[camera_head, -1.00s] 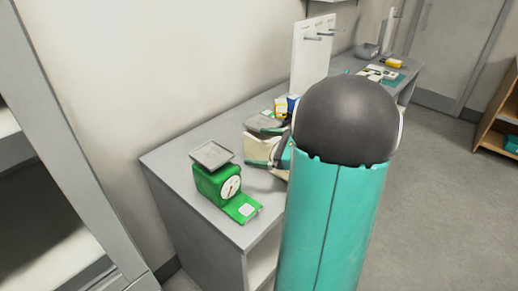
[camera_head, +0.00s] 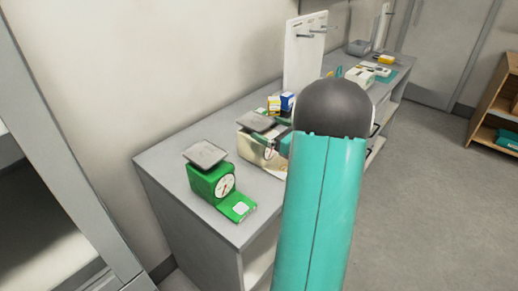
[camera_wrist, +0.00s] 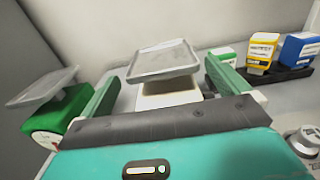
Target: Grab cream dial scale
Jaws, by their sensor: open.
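The cream dial scale (camera_head: 250,150) stands on the grey table behind the green scale, partly hidden by my arm, with a grey pan (camera_head: 257,121) on top. In the wrist view its cream body (camera_wrist: 168,97) and tilted-looking pan (camera_wrist: 160,60) show straight ahead. My gripper (camera_wrist: 163,76) is open, its two green fingers spread to either side of the cream scale. I cannot tell whether a finger touches it. The dial is not visible in the wrist view.
A green dial scale (camera_head: 205,183) with a grey pan stands at the near end, left of my gripper. Yellow (camera_wrist: 262,50) and blue (camera_wrist: 299,50) boxes stand in a dark tray at the back right. A white upright board (camera_head: 303,55) stands beyond.

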